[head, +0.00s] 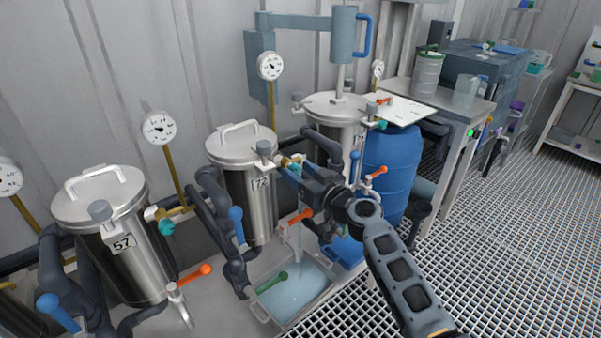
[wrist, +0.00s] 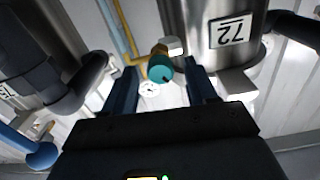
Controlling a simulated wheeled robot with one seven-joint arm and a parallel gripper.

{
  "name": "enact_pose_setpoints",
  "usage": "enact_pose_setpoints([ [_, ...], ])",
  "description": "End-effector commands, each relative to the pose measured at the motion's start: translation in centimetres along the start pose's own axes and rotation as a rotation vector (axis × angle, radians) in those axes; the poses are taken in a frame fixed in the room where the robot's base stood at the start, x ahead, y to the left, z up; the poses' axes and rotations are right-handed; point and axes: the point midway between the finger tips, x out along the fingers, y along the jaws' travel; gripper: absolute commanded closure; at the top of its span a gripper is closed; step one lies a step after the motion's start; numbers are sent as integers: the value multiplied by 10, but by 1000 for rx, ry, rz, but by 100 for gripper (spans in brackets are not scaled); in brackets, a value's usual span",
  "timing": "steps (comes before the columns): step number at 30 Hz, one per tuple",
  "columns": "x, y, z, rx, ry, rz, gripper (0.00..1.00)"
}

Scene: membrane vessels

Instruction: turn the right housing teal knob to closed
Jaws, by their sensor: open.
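My gripper (head: 292,170) is open at the valve on the right side of the steel housing labelled 72 (head: 246,200). In the wrist view a teal knob (wrist: 160,69) with a brass stem shows between the two blue fingers (wrist: 163,88), with a gap on both sides. Housing 72 (wrist: 185,25) also shows there, upside down. In the head view this knob is mostly hidden by my gripper. Another teal knob (head: 166,227) sits beside housing 57 (head: 135,265), and another (head: 381,125) beside the steel housing (head: 335,112) farther right.
Orange levers (head: 301,216) and blue levers (head: 236,222) stick out around the housings. A blue barrel (head: 395,165) stands to the right. The grated floor (head: 520,220) at right is clear.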

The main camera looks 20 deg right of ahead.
Motion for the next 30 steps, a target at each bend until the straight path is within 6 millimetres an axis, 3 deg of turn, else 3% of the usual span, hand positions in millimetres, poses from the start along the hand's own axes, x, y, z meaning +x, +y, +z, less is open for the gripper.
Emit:
enact_pose_setpoints([
  [8,2,0,0,0,-1,0,43],
  [26,2,0,0,0,-1,0,99],
  [30,2,0,0,4,-1,0,99],
])
